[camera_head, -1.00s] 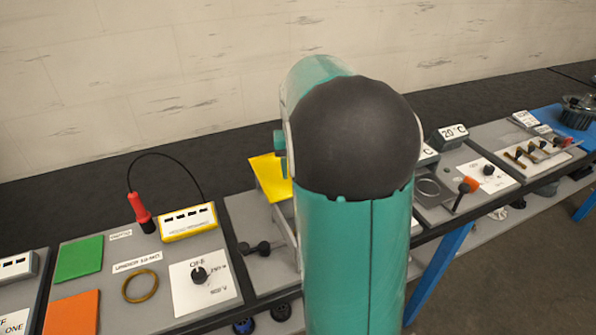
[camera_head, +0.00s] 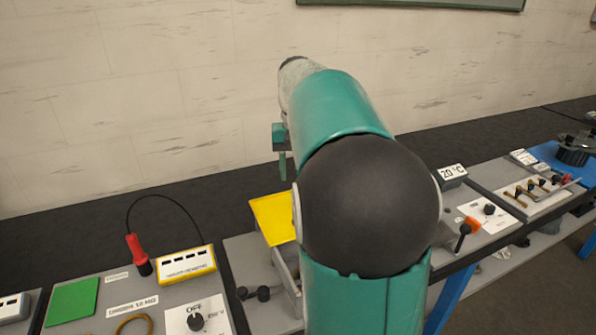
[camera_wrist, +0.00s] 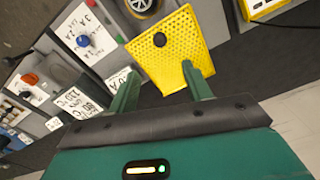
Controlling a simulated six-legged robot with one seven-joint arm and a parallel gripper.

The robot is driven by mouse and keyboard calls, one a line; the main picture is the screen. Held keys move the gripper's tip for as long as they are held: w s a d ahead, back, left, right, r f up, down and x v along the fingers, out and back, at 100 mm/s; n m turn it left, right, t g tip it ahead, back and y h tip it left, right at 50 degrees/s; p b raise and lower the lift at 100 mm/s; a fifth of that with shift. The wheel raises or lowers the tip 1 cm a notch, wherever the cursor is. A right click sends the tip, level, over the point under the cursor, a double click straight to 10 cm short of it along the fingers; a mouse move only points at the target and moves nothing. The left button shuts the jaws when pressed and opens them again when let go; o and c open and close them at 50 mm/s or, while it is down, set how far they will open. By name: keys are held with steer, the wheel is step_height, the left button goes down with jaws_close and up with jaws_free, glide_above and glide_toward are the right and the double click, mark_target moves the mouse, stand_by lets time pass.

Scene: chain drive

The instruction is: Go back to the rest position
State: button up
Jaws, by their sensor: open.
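My gripper (camera_wrist: 160,78) shows in the wrist view with its two green fingers spread apart and nothing between them. Beyond the fingertips is a yellow perforated plate (camera_wrist: 185,52) with a black knob. The gap to the plate is hard to judge. In the head view my green arm with its black round joint fills the middle and points toward the wall. The yellow plate (camera_head: 272,220) shows just left of the arm. The arm hides part of the bench behind it.
Bench panels run left and right of my arm. On the left are a red-handled probe (camera_head: 138,254), a yellow box (camera_head: 187,264) and a green square (camera_head: 72,302). On the right are a 20 °C display (camera_head: 453,172) and an orange-tipped lever (camera_head: 467,232). The wall (camera_head: 150,90) stands behind.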

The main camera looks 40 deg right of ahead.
steer(key=shift+a, duration=0.1)
steer(key=s+a+n+t, duration=0.1)
steer(key=s+a+n, duration=0.15)
steer(key=a, duration=0.55)
steer(key=s+a+n+t, duration=0.1)
steer(key=s+a+t, duration=0.1)
steer(key=s+a, duration=0.35)
steer(key=s+a+f+n+t, duration=0.1)
steer(key=s+a+f, duration=0.2)
steer(key=a, duration=0.3)
steer(key=s+a+f+n+t, duration=0.1)
steer(key=s+a+f+n, duration=0.1)
steer(key=a, duration=0.4)
steer(key=s+f, duration=0.1)
steer(key=s, duration=0.1)
steer(key=shift+s+a+f+t, duration=0.2)
steer(key=shift+s+t, duration=0.1)
steer(key=shift+s, duration=0.05)
steer(key=shift+d, duration=0.1)
